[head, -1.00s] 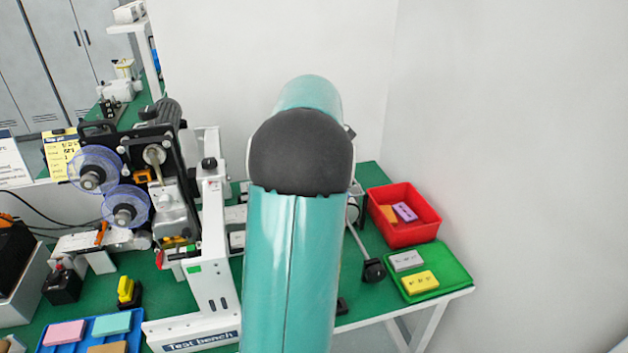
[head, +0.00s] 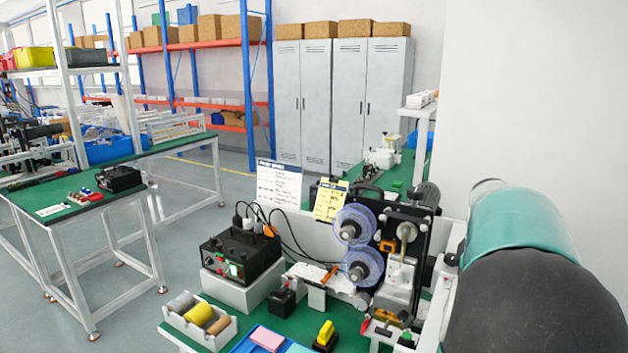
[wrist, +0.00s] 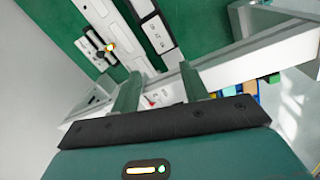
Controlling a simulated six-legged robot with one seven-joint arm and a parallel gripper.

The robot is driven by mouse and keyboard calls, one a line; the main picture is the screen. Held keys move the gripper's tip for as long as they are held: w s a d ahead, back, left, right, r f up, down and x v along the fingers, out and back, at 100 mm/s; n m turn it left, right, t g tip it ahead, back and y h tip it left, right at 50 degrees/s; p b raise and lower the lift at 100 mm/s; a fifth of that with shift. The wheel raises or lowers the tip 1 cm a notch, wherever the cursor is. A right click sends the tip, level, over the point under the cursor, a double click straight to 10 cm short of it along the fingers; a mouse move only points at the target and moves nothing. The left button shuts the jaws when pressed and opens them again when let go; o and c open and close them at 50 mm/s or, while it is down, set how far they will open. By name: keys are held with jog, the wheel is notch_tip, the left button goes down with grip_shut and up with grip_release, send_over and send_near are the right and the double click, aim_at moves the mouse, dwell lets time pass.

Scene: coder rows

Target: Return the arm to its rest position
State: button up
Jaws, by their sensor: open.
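My arm (head: 520,230) shows in the head view only as a teal link and a dark round joint, filling the lower right corner. The rest of the arm is outside that view. My gripper (wrist: 162,84) shows in the wrist view. Its two fingers are apart, with nothing held between them. A white frame bar (wrist: 215,72) lies beyond the fingertips. Whether the fingers touch it I cannot tell.
A machine with blue reels (head: 358,244) stands left of my arm on a green-topped bench. A black power box (head: 240,256) and a spool tray (head: 200,318) are farther left. Another workbench (head: 75,195) stands across open floor. A white wall (head: 530,100) is at the right.

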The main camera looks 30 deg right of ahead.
jog(key=w+a+r+t, duration=0.1)
jog(key=w+a, duration=0.2)
jog(key=a, duration=0.6)
jog(key=w+a+r+t+h, duration=0.1)
jog(key=w+a, duration=0.2)
jog(key=a, duration=0.5)
jog(key=w+a+r+t, duration=0.1)
jog(key=w+a, duration=0.3)
jog(key=a, duration=0.5)
jog(key=s+a+f+m+t+y, duration=0.1)
jog(key=s+a+f, duration=0.1)
jog(key=a, duration=0.7)
jog(key=s+a+f+m+t+y, duration=0.1)
jog(key=s+a, duration=0.3)
jog(key=a, duration=0.6)
jog(key=shift+f, duration=0.4)
jog(key=shift+c, duration=1)
jog(key=shift+d, duration=0.2)
